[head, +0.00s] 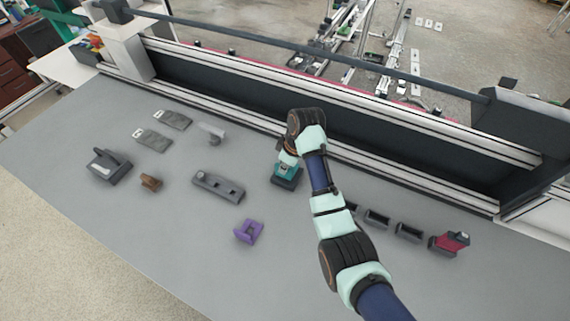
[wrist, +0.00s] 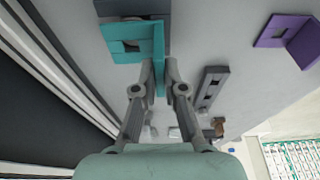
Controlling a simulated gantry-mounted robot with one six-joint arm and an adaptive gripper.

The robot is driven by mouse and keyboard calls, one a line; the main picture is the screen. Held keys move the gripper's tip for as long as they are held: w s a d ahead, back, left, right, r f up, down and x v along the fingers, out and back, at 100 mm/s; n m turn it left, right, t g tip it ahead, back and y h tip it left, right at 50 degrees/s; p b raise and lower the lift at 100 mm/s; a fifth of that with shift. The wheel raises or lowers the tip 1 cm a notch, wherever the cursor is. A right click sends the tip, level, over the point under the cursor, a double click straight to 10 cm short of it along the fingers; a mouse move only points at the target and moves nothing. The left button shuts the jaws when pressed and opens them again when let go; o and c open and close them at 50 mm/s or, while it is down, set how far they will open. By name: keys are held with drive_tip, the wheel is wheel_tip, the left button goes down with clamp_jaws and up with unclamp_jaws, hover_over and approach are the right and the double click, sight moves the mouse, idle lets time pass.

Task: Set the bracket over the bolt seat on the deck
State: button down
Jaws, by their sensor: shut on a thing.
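My gripper (head: 287,160) is shut on the upright plate of a teal L-shaped bracket (wrist: 122,43), which also shows in the head view (head: 284,171). The bracket's flat foot has a square opening and points left in the wrist view. A dark grey block, which looks like the bolt seat (wrist: 145,9), lies below the bracket and partly behind it; its edge shows under the bracket in the head view (head: 287,185). The bracket hides much of the block and any bolt on it. I cannot tell whether the two touch.
A purple bracket (head: 249,231) lies front of centre. A long grey block (head: 218,186) stands to the left, with a brown piece (head: 150,182) and a grey handled block (head: 109,166) beyond. Dark trays (head: 377,218) and a red item (head: 452,242) are at right. A rail runs behind.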

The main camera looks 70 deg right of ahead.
drive_tip(key=shift+f, duration=0.3)
drive_tip(key=shift+f, duration=0.65)
idle(0.9)
drive_tip(key=c, duration=0.9)
unclamp_jaws()
drive_tip(key=shift+v, duration=3.45)
